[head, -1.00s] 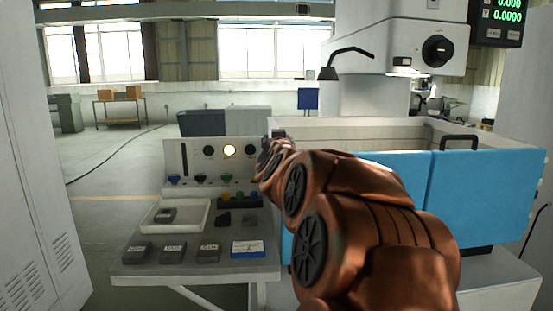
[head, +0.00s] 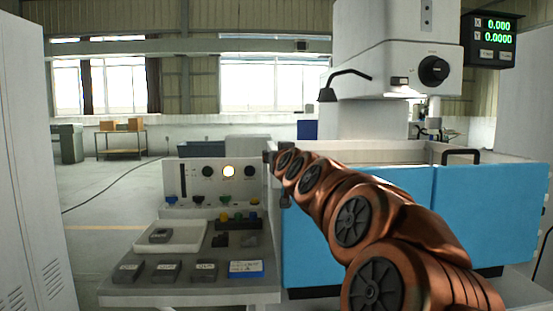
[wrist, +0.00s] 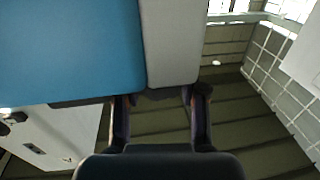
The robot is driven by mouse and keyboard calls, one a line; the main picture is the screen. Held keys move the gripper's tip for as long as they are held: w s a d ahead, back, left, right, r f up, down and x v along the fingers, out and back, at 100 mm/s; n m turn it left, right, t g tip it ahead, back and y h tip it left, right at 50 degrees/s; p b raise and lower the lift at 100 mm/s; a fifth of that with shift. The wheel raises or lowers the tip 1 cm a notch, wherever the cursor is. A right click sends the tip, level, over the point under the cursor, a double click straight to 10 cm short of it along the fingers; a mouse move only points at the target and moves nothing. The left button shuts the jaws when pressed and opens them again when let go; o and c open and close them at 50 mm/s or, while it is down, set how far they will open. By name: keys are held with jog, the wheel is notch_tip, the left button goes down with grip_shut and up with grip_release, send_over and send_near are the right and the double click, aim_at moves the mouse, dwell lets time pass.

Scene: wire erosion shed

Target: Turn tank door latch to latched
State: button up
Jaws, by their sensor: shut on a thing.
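The tank's blue door (head: 390,215) closes the front of the white-rimmed tank; in the wrist view the blue panel (wrist: 70,50) fills the upper left beside a light grey upright part (wrist: 178,40). My gripper (wrist: 160,98) has one finger on either side of a dark piece (wrist: 158,93) at the lower end of these panels. It is shut on this piece, which seems to be the tank door latch; its shape and turn angle are mostly hidden. In the head view my copper arm reaches to the tank's left front corner and covers part of the door.
A control bench (head: 205,292) with a white tray (head: 165,246), dark blocks and a lit panel (head: 190,180) stands close left of the arm. A black handle (head: 461,153) rises at the tank's right. A grey cabinet (head: 30,180) stands far left. Open floor lies behind the bench.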

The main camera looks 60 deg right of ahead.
jog(key=shift+r, duration=0.1)
jog(key=o, duration=1.2)
jog(key=shift+c, duration=0.2)
jog(key=shift+a, duration=0.1)
jog(key=v, duration=0.7)
jog(key=shift+s, duration=0.2)
jog(key=shift+a, duration=0.15)
